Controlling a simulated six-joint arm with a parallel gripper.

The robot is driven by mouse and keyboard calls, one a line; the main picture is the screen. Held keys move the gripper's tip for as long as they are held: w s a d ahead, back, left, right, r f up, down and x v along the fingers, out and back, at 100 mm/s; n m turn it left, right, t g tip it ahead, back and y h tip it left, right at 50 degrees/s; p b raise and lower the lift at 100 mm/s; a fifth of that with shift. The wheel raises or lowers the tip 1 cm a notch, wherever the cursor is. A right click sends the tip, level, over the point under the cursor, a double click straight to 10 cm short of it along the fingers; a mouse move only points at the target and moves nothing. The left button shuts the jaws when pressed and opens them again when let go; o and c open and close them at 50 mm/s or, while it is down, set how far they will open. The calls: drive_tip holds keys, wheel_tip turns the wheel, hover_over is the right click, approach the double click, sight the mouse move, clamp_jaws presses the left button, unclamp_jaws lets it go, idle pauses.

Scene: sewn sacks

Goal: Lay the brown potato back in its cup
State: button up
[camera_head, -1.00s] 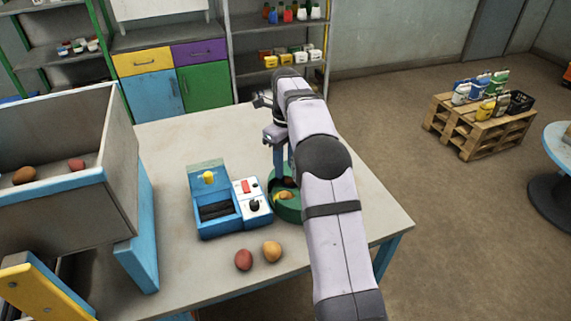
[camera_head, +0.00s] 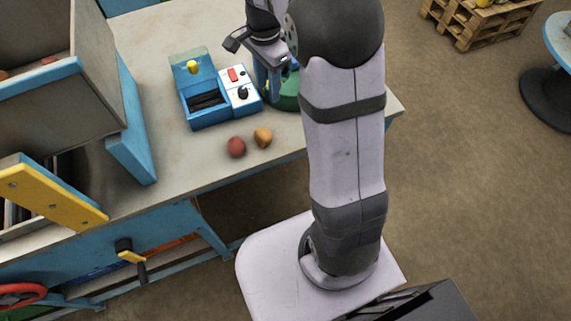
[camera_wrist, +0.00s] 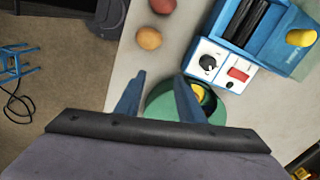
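My gripper (camera_wrist: 160,76) is open, its two blue fingers apart with nothing between the tips. It hangs over the green round bowl (camera_wrist: 213,108), which also shows in the head view (camera_head: 286,99), partly hidden by my arm. Something yellow (camera_wrist: 198,92) lies in the bowl, partly behind a finger. Two potatoes lie on the table in front: a reddish-brown one (camera_head: 236,147) and a yellow-brown one (camera_head: 263,138). I cannot tell which potato is the brown one. No cup is clearly seen; the rest of the bowl's contents is hidden.
A blue machine (camera_head: 207,117) with an open lid and a white control panel (camera_head: 240,91) stands left of the bowl. A large grey bin (camera_head: 70,110) with potatoes inside stands at the table's left. The table (camera_head: 190,165) is clear around the two loose potatoes.

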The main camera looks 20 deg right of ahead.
drive_tip(key=s+a+f+n, duration=0.2)
drive_tip(key=s+f+n, duration=0.1)
drive_tip(key=s+n, duration=0.4)
drive_tip(key=s+a+f+n, duration=0.2)
drive_tip(key=s+n, duration=0.6)
drive_tip(key=s, duration=0.5)
drive_tip(key=shift+f, duration=0.45)
wheel_tip(320, 180, down, 11)
drive_tip(key=b, duration=1)
drive_tip(key=shift+r+b, duration=0.15)
drive_tip(key=shift+b, duration=0.2)
